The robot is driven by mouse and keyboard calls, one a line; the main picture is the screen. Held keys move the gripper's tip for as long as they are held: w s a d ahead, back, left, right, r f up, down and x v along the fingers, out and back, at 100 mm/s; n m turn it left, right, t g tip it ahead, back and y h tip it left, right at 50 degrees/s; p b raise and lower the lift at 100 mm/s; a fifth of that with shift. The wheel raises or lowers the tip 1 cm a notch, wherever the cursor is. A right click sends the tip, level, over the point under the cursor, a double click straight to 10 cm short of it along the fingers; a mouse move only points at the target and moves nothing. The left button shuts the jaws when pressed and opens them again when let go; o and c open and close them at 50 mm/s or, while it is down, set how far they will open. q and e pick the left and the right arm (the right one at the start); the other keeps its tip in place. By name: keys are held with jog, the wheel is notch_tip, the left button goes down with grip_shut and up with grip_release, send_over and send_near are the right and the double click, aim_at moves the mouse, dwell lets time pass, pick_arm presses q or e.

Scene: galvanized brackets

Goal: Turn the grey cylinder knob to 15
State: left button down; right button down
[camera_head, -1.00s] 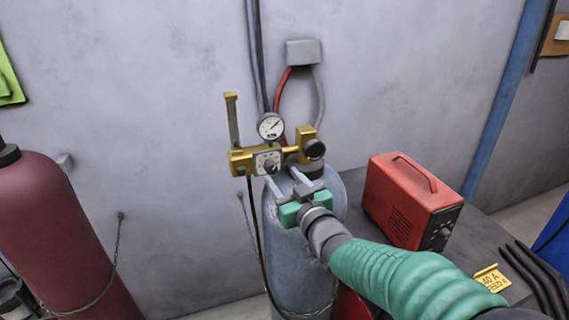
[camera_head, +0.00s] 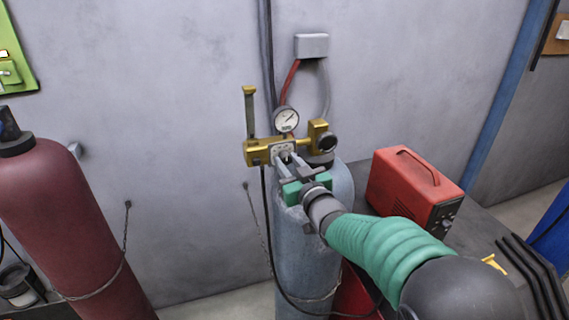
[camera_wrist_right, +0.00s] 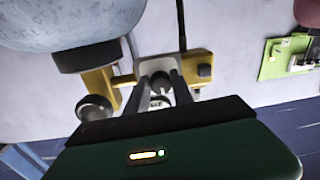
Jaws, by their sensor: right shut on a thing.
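The grey cylinder (camera_head: 343,186) stands against the wall with a brass regulator (camera_head: 256,153) on top. The regulator carries a small pale dial plate with a dark knob, which shows in the right wrist view (camera_wrist_right: 158,84). My right gripper (camera_head: 285,155) reaches in from the lower right and is shut on the knob. Its two fingers lie on either side of the knob in the right wrist view. The dial's numbers are too small and too covered to read. My left gripper is not in view.
A round gauge (camera_head: 286,120) sits above the regulator, and a black side knob (camera_head: 327,142) is at its right. A red box with a handle (camera_head: 414,187) stands on the bench to the right. A dark red cylinder (camera_head: 68,215) is chained at the left.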

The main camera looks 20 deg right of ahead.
jog(key=shift+d, duration=0.3)
jog(key=n+b, duration=0.1)
jog(key=a+b, duration=0.1)
jog(key=b, duration=0.1)
jog(key=shift+f+n, duration=0.25)
jog(key=shift+n, duration=0.15)
jog(key=shift+r+b, duration=0.15)
jog(key=shift+b, duration=0.25)
jog(key=shift+d+n, duration=0.3)
jog(key=shift+d, duration=0.05)
jog(key=c, duration=1.5)
grip_release()
jog(key=o, duration=0.3)
jog(key=shift+a+r, duration=0.1)
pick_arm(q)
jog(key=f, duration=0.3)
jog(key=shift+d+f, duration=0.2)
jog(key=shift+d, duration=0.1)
pick_arm(e)
jog(key=shift+o, duration=0.5)
jog(key=shift+a, duration=0.15)
